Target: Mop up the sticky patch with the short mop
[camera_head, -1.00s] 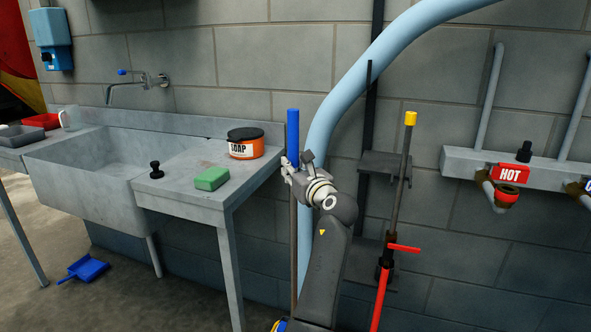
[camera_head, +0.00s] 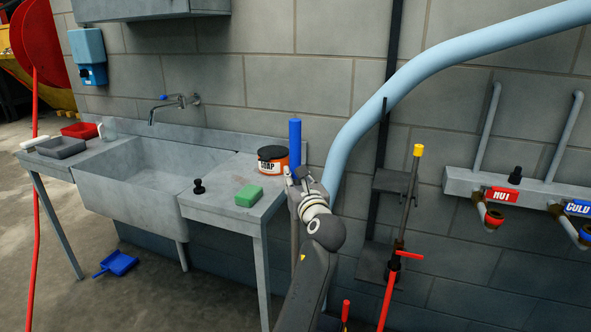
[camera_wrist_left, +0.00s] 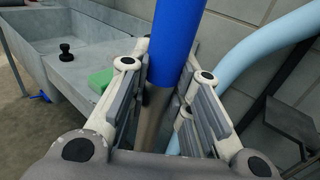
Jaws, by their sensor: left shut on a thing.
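The short mop shows as an upright pole with a blue grip (camera_head: 295,148) above a grey-brown shaft. My left gripper (camera_head: 302,180) is shut around the pole just below the blue grip. In the left wrist view the blue grip (camera_wrist_left: 178,45) stands between the two fingers of the left gripper (camera_wrist_left: 172,100), with the shaft running down behind them. The mop's head is hidden behind my arm and out of the frame. No sticky patch can be made out on the visible floor. My right gripper is not in view.
A grey sink bench (camera_head: 150,170) stands at left, with a soap tub (camera_head: 273,160), a green sponge (camera_head: 249,195) and a black plunger-like knob (camera_head: 199,187). A blue dustpan (camera_head: 117,263) lies on the floor.

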